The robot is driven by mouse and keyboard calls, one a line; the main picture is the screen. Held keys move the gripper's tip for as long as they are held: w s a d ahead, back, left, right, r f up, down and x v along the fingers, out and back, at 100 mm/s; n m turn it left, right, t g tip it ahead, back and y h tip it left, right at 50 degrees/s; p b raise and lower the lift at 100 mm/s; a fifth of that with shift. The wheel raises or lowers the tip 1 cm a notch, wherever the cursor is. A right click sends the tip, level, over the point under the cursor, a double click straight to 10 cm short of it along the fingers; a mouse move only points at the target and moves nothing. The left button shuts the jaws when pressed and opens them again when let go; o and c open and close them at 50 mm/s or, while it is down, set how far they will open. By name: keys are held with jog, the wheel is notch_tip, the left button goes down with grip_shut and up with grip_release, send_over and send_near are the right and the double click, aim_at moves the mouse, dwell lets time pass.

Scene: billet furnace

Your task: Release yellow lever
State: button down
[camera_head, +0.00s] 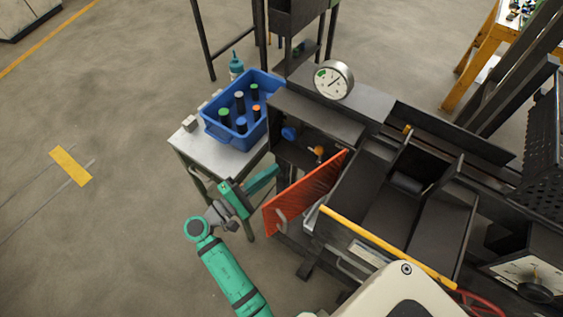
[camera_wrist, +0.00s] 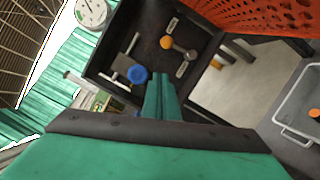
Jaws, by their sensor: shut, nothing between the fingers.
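The yellow lever has a round orange-yellow knob (camera_head: 319,151) and sits in a dark open compartment of the furnace. In the wrist view its knob (camera_wrist: 166,42) is on a short grey arm running down to the right. My gripper (camera_head: 277,169) is teal, shut and empty, and points toward the compartment from its left front. In the wrist view my fingertips (camera_wrist: 161,77) are together, below the yellow knob and apart from it in the picture. A blue knob (camera_wrist: 136,74) sits just left of the fingertips; it also shows in the head view (camera_head: 289,133).
An orange-red perforated door (camera_head: 305,195) stands open right of my gripper. A metal table (camera_head: 190,148) with a blue crate (camera_head: 215,133) of colour-capped cylinders is behind left. A dial gauge (camera_head: 333,80) tops the furnace. A yellow bar (camera_head: 385,246) crosses its front. The left floor is clear.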

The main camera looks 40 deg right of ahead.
jog(key=shift+a+f, duration=0.1)
jog(key=shift+a, duration=0.9)
jog(key=s+a+f+n+t+y, duration=0.2)
jog(key=f+t+y, duration=0.1)
jog(key=f, duration=0.4)
jog(key=s+a+f+n+t+y, duration=0.1)
jog(key=s+f+n+t+y, duration=0.2)
jog(key=f, duration=0.4)
jog(key=s+a+f+m+t+y, duration=0.1)
jog(key=s+a+f+t+y, duration=0.15)
jog(key=a+y, duration=0.2)
jog(key=s+a+f+t+y, duration=0.1)
jog(key=s+a+f+y, duration=0.2)
jog(key=a, duration=0.2)
jog(key=s+a+r+m+t+y, duration=0.3)
jog(key=s+a+r+y, duration=0.25)
jog(key=s+a, duration=0.35)
jog(key=s+r+m+t, duration=0.1)
jog(key=s+r+m, duration=0.1)
jog(key=r, duration=0.4)
jog(key=s+a+r+m+t, duration=0.1)
jog(key=s+r+m, duration=0.2)
jog(key=r, duration=0.3)
jog(key=shift+a+r+m, duration=0.25)
jog(key=shift+r+m, duration=0.15)
